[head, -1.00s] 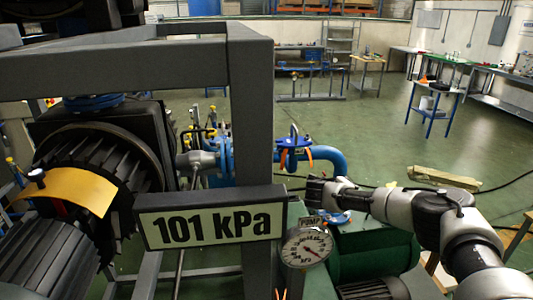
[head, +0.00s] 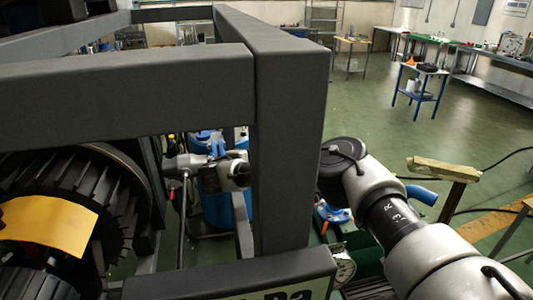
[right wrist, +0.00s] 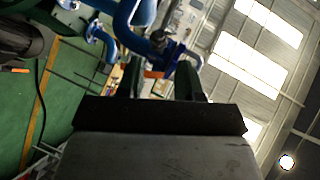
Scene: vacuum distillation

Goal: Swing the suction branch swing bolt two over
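In the right wrist view, blue pipework (right wrist: 128,30) with a dark fitting (right wrist: 158,44) lies beyond my right gripper (right wrist: 161,70). Its two dark fingers stand apart. A small orange piece (right wrist: 154,74) shows in the gap between them; I cannot tell whether it is swing bolt two or whether a finger touches it. In the head view my right arm reaches in from the right, towards the back of a thick grey post (head: 290,130). The post hides the suction branch joint and the right gripper's fingers. My left gripper is in neither view.
A grey beam (head: 120,95) crosses the near left, above a dark finned machine (head: 75,190) with a yellow band (head: 45,228). A blue pipe end (head: 422,194) shows right of my arm.

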